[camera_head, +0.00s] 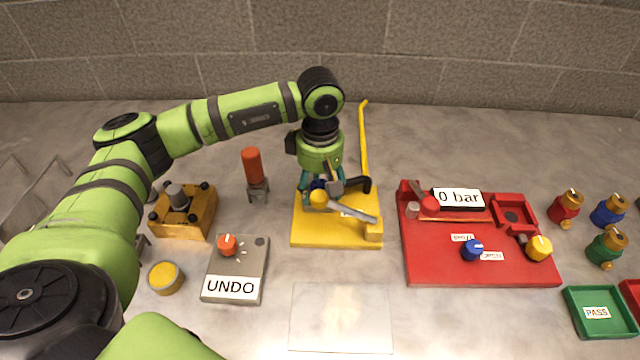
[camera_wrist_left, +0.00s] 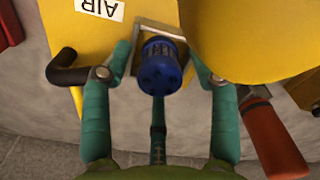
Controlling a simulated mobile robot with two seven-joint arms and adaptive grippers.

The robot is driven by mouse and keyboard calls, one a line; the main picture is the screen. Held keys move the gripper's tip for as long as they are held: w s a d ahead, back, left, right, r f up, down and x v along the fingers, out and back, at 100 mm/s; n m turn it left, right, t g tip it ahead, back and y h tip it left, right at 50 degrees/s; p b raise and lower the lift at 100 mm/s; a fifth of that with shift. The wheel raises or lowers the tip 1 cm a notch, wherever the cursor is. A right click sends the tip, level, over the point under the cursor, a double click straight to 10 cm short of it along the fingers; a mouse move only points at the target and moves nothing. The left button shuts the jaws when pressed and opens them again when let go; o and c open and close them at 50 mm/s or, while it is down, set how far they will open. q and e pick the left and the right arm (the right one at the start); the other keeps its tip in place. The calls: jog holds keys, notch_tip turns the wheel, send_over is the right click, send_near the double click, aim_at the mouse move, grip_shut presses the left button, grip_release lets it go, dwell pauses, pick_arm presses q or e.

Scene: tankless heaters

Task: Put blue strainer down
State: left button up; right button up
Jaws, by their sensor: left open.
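The blue strainer (camera_wrist_left: 160,68) shows in the left wrist view, end toward the camera, at a grey square holder (camera_wrist_left: 152,32) on the yellow station (camera_wrist_left: 100,40) labelled AIR. In the head view only a small blue part (camera_head: 318,184) shows beneath my gripper. My left gripper (camera_head: 322,185) is over the back of the yellow station (camera_head: 320,233). Its teal fingers are open on both sides of the strainer, with gaps visible in the wrist view. Whether the strainer is fully seated is hidden. My right gripper is not in view.
A tall yellow pipe (camera_head: 364,140) rises behind. The blank plate (camera_head: 340,317) in front is clear.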

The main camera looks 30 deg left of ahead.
aim_at(320, 185)
pick_arm(q)
jog(key=shift+r, duration=0.1)
jog(key=shift+r, duration=0.25)
notch_tip(320, 185, up, 12)
jog(key=b, duration=0.2)
jog(key=shift+f, duration=0.2)
